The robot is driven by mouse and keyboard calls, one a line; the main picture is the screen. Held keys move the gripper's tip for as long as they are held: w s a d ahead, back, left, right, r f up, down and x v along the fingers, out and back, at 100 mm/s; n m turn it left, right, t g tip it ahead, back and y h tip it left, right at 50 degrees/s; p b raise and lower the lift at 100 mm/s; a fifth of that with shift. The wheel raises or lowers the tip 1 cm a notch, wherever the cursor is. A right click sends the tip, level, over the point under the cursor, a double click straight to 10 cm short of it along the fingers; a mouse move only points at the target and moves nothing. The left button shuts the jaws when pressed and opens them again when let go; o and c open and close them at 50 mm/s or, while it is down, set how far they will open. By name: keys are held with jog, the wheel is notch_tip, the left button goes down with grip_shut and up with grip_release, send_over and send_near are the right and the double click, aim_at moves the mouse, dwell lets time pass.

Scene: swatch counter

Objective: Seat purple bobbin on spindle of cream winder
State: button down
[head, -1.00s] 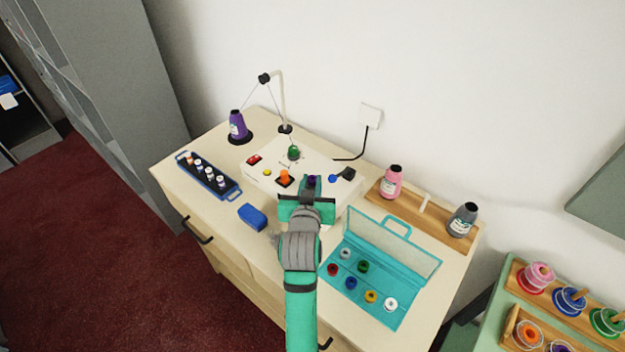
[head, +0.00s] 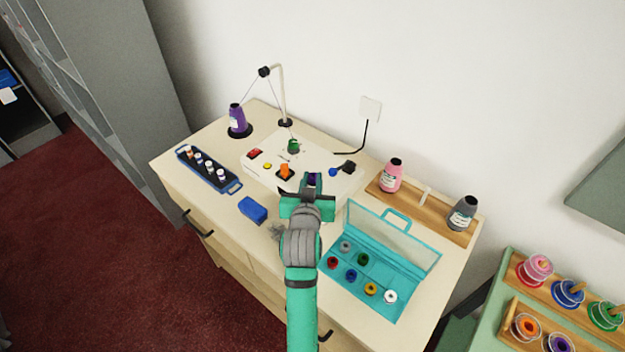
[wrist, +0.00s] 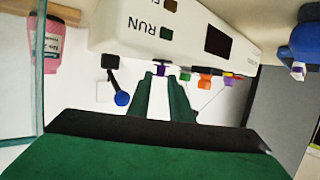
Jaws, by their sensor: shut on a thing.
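The cream winder (head: 262,175) stands at the back of the counter. A green bobbin-like piece (head: 293,146) sits on its top. My gripper (head: 313,183) is over the winder's front right part. In the wrist view, my gripper (wrist: 160,74) is shut on the purple bobbin (wrist: 159,71), held between the fingertips. The purple bobbin (head: 315,179) shows only as a small patch in the head view, mostly hidden by my gripper. The winder's front face (wrist: 180,30) is upside down in the wrist view. I cannot make out the spindle clearly.
On the winder are an orange knob (head: 285,171), a red switch (head: 254,153) and a blue knob (head: 333,172) near a black piece (head: 348,166). An open teal case (head: 388,310) stands right of my arm.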

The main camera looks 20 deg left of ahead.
jog(key=c, duration=1.5)
grip_release()
jog(key=v, duration=1)
jog(key=shift+s+r, duration=0.1)
jog(key=shift+s, duration=0.25)
jog(key=shift+a, duration=0.1)
